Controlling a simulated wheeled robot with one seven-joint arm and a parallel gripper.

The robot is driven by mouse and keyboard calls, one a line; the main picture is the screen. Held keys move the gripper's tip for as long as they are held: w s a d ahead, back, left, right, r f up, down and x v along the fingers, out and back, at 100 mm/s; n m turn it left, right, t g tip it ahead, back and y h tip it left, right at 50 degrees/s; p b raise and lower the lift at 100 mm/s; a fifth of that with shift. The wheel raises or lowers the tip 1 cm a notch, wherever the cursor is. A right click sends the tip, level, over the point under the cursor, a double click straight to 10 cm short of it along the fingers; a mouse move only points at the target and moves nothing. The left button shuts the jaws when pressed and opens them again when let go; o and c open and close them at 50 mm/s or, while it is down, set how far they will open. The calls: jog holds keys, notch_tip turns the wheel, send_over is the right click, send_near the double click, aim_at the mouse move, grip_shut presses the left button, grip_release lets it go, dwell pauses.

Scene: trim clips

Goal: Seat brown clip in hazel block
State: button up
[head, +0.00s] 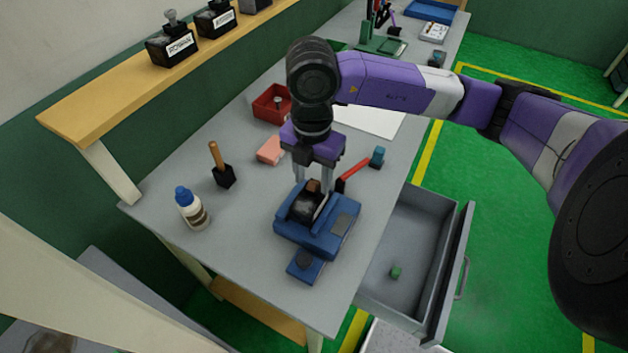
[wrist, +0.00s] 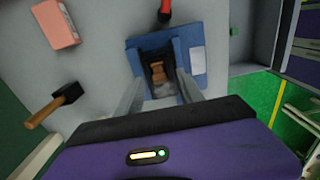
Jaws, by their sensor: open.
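The brown clip (head: 313,186) stands at the dark middle of a blue fixture (head: 290,233) on the grey bench. In the wrist view the clip (wrist: 158,73) shows inside the recess of the blue fixture (wrist: 133,58). My gripper (head: 312,189) points down over the fixture and is open. In the wrist view its two fingers (wrist: 159,84) stand apart, one on each side of the clip; contact with it cannot be made out. No block of clear hazel colour can be told apart; the dark part around the clip is partly hidden by the fingers.
A red-handled tool (head: 353,175) and a small teal block (head: 377,157) lie close behind the fixture. A pink block (head: 270,150), a mallet (head: 222,168) and a glue bottle (head: 192,209) stand to the left. An open drawer (head: 412,245) holding a green piece is at right.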

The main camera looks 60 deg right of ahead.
aim_at(312, 183)
jog(key=shift+f, duration=0.35)
jog(key=shift+c, duration=0.5)
grip_shut()
notch_tip(312, 183, up, 10)
jog(key=b, duration=0.1)
jog(key=shift+b, duration=0.35)
